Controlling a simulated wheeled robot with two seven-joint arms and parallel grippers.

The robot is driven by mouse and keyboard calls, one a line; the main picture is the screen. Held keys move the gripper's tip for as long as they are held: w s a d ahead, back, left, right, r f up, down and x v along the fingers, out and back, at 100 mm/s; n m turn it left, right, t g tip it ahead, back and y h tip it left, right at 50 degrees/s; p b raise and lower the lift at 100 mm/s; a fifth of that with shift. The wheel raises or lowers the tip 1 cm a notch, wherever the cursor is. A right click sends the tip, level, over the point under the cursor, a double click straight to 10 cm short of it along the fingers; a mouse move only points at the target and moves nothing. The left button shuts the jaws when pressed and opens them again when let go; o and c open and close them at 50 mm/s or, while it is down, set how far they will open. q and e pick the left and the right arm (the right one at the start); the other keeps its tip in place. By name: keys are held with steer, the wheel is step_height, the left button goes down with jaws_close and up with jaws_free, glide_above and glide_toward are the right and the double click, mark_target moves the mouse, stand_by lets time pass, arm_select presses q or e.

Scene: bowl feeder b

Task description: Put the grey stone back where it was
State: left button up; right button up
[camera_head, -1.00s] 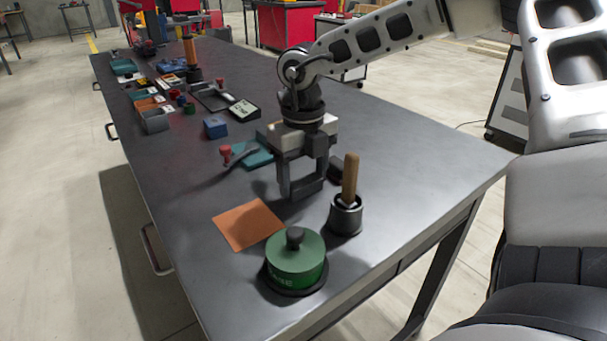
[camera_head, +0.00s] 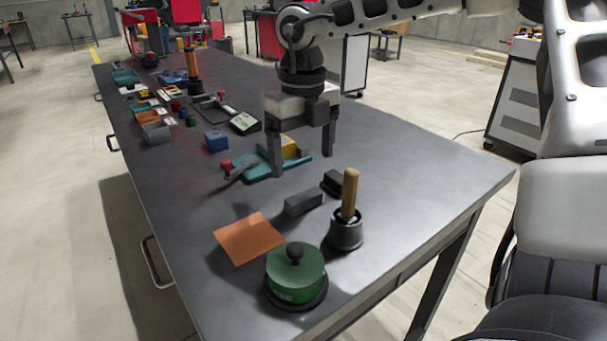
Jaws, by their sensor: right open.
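A grey oblong block (camera_head: 304,203), which looks like the grey stone, lies flat on the dark metal table between the orange mat and the wooden-handled tool. A darker, near-black block (camera_head: 332,183) lies just behind it to the right. My right gripper (camera_head: 302,166) is open and empty, raised above and behind the grey block, its fingers pointing down. Nothing shows between its fingertips. My left gripper is not in view.
An orange mat (camera_head: 249,239), a green lidded pot (camera_head: 295,276) and a black cup with a wooden handle (camera_head: 346,231) stand in front. Behind are a teal tray (camera_head: 258,172), a yellow block (camera_head: 289,146) and a blue box (camera_head: 216,141). The table's right side is clear.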

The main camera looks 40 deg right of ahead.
steer(key=shift+r, duration=2.2)
